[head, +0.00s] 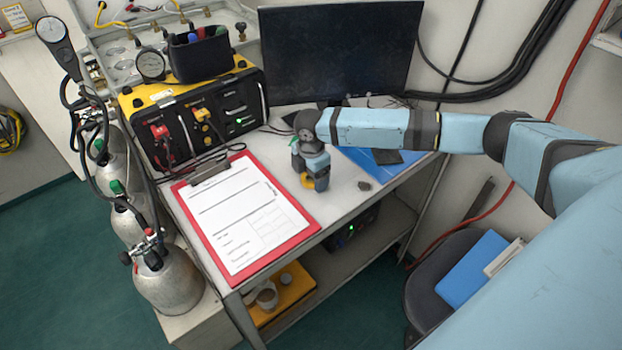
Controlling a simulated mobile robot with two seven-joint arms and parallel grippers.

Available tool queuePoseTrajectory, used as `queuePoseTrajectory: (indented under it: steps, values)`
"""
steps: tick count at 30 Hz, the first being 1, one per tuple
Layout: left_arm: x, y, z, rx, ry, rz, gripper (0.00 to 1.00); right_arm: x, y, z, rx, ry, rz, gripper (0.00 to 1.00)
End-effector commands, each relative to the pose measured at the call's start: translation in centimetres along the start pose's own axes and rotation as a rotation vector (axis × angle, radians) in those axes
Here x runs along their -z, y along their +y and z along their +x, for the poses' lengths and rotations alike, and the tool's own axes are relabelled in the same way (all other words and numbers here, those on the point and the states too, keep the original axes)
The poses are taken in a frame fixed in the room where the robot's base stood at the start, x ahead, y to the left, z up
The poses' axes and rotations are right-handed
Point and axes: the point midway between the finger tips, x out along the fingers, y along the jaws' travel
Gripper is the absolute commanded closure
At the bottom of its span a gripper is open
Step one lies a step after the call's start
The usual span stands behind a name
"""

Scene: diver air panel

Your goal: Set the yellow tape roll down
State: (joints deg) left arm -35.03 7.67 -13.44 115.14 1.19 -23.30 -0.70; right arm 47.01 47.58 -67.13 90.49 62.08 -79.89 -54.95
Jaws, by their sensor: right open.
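The yellow tape roll (307,181) shows as a small yellow piece at the fingertips of my right gripper (314,183). It is at the desk surface (346,193), just right of the red clipboard. The gripper points down, its jaws open around or beside the roll; most of the roll is hidden behind the fingers. I cannot tell whether the fingers still touch it. My left gripper is not in view.
A red clipboard (312,222) with a form lies on the desk's left part. The monitor (338,50) and the yellow-black air panel (250,88) stand behind.

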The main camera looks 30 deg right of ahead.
Motion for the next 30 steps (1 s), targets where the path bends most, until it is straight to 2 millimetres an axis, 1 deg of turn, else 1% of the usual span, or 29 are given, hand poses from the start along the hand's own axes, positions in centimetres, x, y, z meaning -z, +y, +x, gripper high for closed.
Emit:
queuePoseTrajectory:
  steps: [7,8,9,14,15,16,17,22,25,29,30]
  values:
    - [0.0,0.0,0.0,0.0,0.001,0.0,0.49,0.0,0.0,0.2,0.0,-0.001,0.0,0.17]
    - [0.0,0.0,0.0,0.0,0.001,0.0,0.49,0.0,0.0,0.2,0.0,-0.001,0.0,0.21]
    - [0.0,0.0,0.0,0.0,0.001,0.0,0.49,0.0,0.0,0.2,0.0,-0.001,0.0,0.31]
    - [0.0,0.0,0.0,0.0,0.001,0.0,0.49,0.0,0.0,0.2,0.0,-0.001,0.0,0.67]
    - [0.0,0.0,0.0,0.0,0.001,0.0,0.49,0.0,0.0,0.2,0.0,-0.001,0.0,0.7]
    - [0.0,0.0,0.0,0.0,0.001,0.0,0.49,0.0,0.0,0.2,0.0,-0.001,0.0,0.7]
    - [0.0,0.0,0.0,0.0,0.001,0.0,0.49,0.0,0.0,0.2,0.0,-0.001,0.0,0.74]
    - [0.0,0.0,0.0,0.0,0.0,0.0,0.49,0.0,0.0,0.2,0.0,-0.001,0.0,0.74]
    - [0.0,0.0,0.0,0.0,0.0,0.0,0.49,0.0,0.0,-0.4,-0.002,0.0,0.0,0.74]
    - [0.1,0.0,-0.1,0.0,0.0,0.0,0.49,-0.1,0.0,-2.2,-0.003,-0.001,0.0,0.74]
    - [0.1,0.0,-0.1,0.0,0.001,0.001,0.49,-0.1,0.0,-3.1,-0.004,-0.001,-0.001,0.74]
